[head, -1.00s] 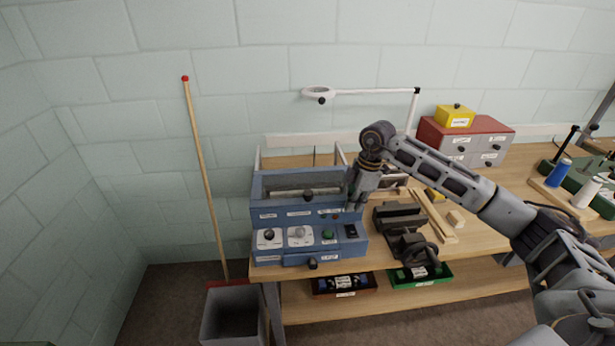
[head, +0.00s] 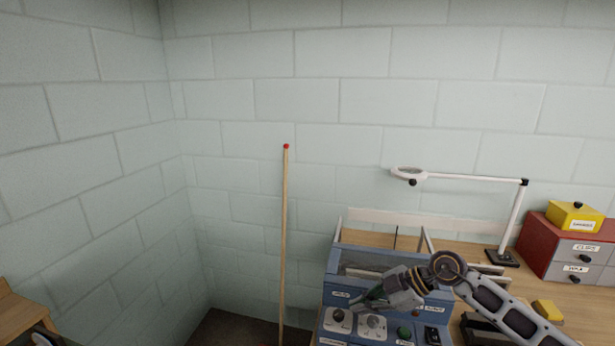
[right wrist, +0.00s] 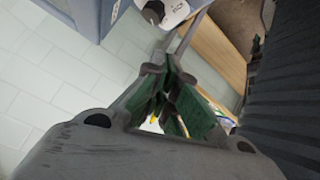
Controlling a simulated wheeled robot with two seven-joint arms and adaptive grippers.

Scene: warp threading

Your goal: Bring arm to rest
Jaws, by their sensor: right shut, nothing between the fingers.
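My right gripper (head: 363,301) is in front of the blue machine (head: 358,262), over its control panel, with its fingers pointing left and down. In the right wrist view its green-padded fingers (right wrist: 168,98) are shut with nothing held. The right arm comes in from the lower right. The panel carries a dark knob (head: 338,315), a grey knob (head: 373,321) and a green button (head: 404,333). I cannot tell whether the fingers touch the machine. My left gripper is not in view.
A white magnifier lamp (head: 470,180) stands behind on the bench. A red and grey drawer box (head: 560,250) with a yellow box (head: 575,217) is at the right. A red-tipped pole (head: 285,230) leans at the wall. Wooden furniture (head: 22,318) shows at lower left.

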